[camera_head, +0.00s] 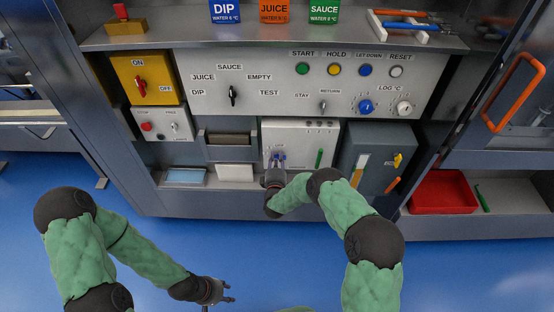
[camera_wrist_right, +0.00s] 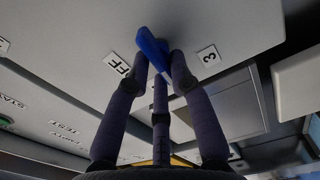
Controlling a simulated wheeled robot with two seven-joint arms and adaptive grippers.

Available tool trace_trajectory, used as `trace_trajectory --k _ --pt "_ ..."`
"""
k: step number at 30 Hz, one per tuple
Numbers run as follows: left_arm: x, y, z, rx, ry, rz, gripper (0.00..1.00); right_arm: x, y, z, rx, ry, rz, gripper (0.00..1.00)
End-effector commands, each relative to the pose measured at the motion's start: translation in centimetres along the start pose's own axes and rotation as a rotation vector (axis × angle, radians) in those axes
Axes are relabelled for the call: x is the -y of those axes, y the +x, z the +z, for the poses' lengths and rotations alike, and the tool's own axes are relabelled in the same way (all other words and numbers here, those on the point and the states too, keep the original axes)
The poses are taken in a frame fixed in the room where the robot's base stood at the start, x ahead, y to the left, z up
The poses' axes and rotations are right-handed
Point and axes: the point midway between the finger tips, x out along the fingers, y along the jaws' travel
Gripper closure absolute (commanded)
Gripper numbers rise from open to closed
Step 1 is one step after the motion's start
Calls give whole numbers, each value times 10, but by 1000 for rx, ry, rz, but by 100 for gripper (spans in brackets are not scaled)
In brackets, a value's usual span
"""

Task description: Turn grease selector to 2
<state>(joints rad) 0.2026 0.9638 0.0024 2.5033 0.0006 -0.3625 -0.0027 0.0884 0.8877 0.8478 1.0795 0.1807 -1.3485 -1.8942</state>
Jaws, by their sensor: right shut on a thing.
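The grease selector is a blue handle (camera_wrist_right: 152,46) on a pale panel in the right wrist view. In the head view my right gripper (camera_head: 277,158) is at the front of the white box (camera_head: 305,134) and covers most of the selector. My left gripper (camera_head: 228,291) is open and empty, low over the blue floor.
The main control panel (camera_head: 260,118) with knobs and buttons is above the white box. A grey box (camera_head: 367,150) stands to its right and a drawer-like recess (camera_head: 228,139) to its left. A red tray (camera_head: 443,191) lies further right. The floor in front is clear.

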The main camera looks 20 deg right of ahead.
Motion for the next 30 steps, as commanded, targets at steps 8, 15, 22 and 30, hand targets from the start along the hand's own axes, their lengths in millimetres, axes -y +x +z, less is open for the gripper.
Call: trace_trajectory --k 8,15,22,30 --pt "0 1 0 0 0 0 60 4 -2 -7 -17 -66 -7 100" --pt "0 1 0 0 0 0 60 5 -3 -7 -17 -74 -9 100" --pt "0 1 0 0 0 0 60 6 -4 -7 -17 -74 -11 69" --pt "0 1 0 0 0 0 60 5 -3 -3 -9 -73 -9 59"
